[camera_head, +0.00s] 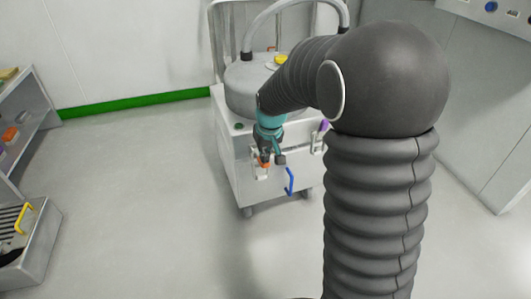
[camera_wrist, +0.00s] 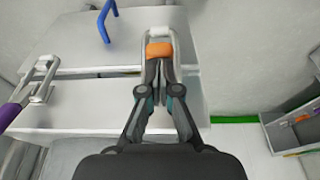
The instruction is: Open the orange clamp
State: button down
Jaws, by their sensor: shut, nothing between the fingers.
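The orange clamp (camera_head: 265,164) is on the front of a white wheeled cabinet (camera_head: 235,172). In the wrist view its orange end (camera_wrist: 160,48) shows just beyond my fingertips, with a pale metal loop (camera_wrist: 159,32) above it. My gripper (camera_wrist: 160,68) has its fingers together with nothing between them. The fingertips are at or very near the orange end; I cannot tell whether they touch it. In the head view my gripper (camera_head: 264,154) hangs right at the clamp and partly hides it.
A blue handle (camera_head: 290,182) sticks out beside the clamp. A purple-tipped clamp (camera_head: 324,126) is farther right on the cabinet. A round metal vessel (camera_head: 240,90) stands on top. A shelf (camera_head: 35,115) and bin (camera_head: 40,235) are at left. The floor between is clear.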

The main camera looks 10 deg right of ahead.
aim_at(267, 167)
jog(key=shift+s+d+f+b, duration=0.15)
jog(key=shift+s+f+b, duration=0.1)
jog(key=shift+f, duration=0.3)
jog(key=shift+s+d+f+b, duration=0.1)
jog(key=shift+s+f+b, duration=0.1)
jog(key=shift+f, duration=0.35)
jog(key=shift+s+a+f+b, duration=0.1)
jog(key=shift+f+b, duration=0.1)
jog(key=shift+f, duration=0.3)
jog(key=shift+s+f+b, duration=0.1)
jog(key=shift+f+b, duration=0.05)
jog(key=shift+f, duration=0.35)
jog(key=shift+f, duration=0.1)
jog(key=s+d+r+p, duration=0.1)
jog(key=s+r+p, duration=0.2)
jog(key=s+r, duration=0.4)
jog(key=s, duration=0.4)
jog(key=shift+d+r, duration=0.15)
jog(key=shift+d, duration=0.2)
